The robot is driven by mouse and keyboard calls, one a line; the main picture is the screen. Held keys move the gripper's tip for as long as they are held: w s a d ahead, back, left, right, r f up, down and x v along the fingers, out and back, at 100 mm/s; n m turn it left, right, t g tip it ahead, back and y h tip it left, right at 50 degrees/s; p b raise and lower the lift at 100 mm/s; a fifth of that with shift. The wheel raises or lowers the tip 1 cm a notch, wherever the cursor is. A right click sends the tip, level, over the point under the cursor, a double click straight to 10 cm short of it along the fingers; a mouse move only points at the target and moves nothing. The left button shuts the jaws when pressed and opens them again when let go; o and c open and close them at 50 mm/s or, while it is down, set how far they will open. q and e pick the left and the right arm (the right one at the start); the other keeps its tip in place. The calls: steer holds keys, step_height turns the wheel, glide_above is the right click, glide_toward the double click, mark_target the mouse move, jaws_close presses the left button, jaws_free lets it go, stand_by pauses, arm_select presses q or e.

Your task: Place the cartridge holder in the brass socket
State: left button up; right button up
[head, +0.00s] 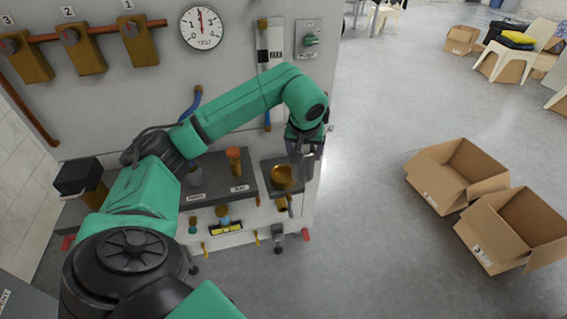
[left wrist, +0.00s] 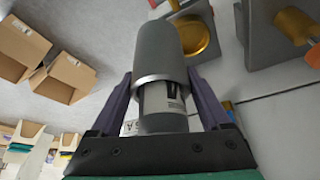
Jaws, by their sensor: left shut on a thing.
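The cartridge holder (left wrist: 161,55) is a dark grey cylinder with a pale metal rim and a black-and-white labelled part. My left gripper (left wrist: 157,92) is shut on it, one purple-grey finger on each side. In the head view the left gripper (head: 306,148) is above and right of the brass socket (head: 282,178), a round brass cup on a grey plate at the right end of the machine's shelf. In the left wrist view the brass socket (left wrist: 195,37) shows partly behind the holder, which appears apart from it. My right gripper is out of view.
A gauge (head: 202,28) and brass valves (head: 83,50) are on the panel behind.

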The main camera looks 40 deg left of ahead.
arm_select(q)
steer(key=w+a+r+n+g+y+b, duration=0.1)
steer(key=a+r+n+b, duration=0.3)
steer(key=a+r, duration=0.55)
steer(key=shift+n+y, duration=0.3)
steer(key=shift+n, duration=0.2)
steer(key=f, duration=0.5)
steer(key=d+f+b, duration=0.1)
steer(key=f, duration=1.1)
steer(key=shift+w+d+f, duration=0.1)
steer(key=shift+d+f, duration=0.05)
steer(key=shift+c, duration=0.8)
steer(key=o, duration=1.5)
steer(key=v, duration=1.2)
steer(key=shift+w+p, duration=0.2)
steer(key=shift+p, duration=0.1)
